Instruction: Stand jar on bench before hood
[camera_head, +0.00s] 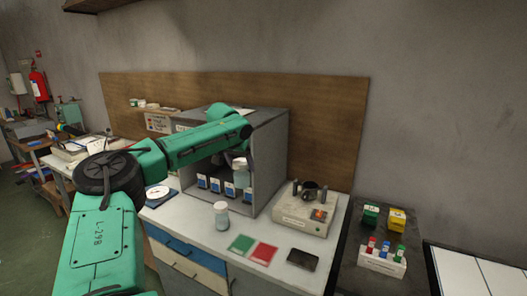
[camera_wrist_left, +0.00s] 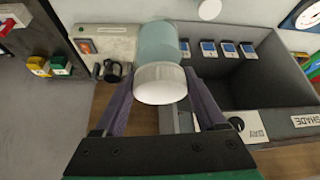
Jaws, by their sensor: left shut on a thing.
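My left gripper (camera_head: 239,161) is shut on a jar with a pale blue-green body (camera_head: 242,178) and a white lid. In the left wrist view the jar (camera_wrist_left: 162,45) sits between the two purple fingers of the gripper (camera_wrist_left: 161,90), lid towards the camera. The jar is held above the bench (camera_head: 190,226), at the open front of the grey hood (camera_head: 268,158). I cannot tell whether it is partly inside. A second white-lidded jar (camera_head: 221,215) stands upright on the bench before the hood. My right gripper is not in view.
Several small blue-and-white items (camera_head: 215,185) stand in the hood. A beige device (camera_head: 305,212) is to its right. Green (camera_head: 241,244) and red (camera_head: 263,253) pads and a dark flat item (camera_head: 303,259) lie near the bench front. A white disc (camera_head: 158,192) lies left.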

